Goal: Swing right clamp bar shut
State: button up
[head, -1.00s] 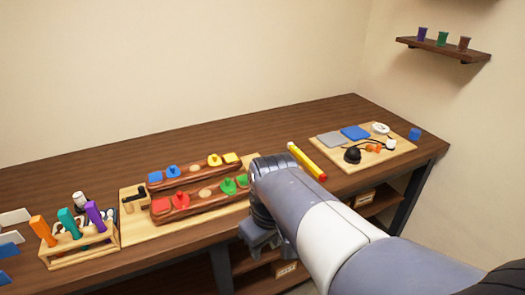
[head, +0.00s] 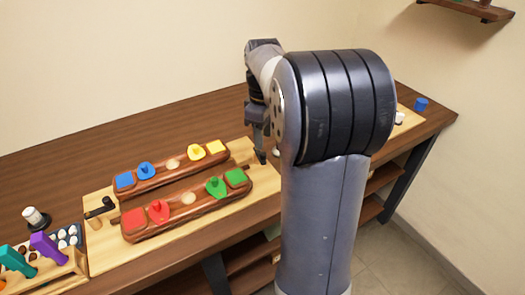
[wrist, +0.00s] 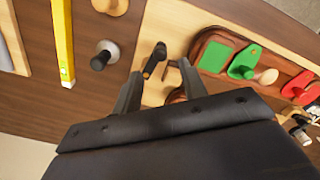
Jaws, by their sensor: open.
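The right clamp bar (wrist: 154,60) shows in the wrist view as a short dark bar with an orange-brown end, on the pale board beside the rails. My gripper (wrist: 160,85) is open and empty, its two fingers spread on either side of the bar's near end; I cannot tell whether they touch it. In the head view my gripper (head: 261,152) hangs at the board's right end, and my arm hides most of the right clamp. The front rail (head: 190,214) carries red and green pieces. The back rail (head: 170,176) carries blue and yellow ones.
The left clamp (head: 102,208) stands at the board's left end. In the wrist view a black knob on a grey base (wrist: 104,55) and a yellow bar (wrist: 62,42) lie left of the board. A rack with coloured handles (head: 45,262) is at far left.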

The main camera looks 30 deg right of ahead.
aim_at(263, 153)
notch_tip(263, 153, down, 7)
jog(key=shift+r, duration=0.15)
grip_shut()
dwell(0.5)
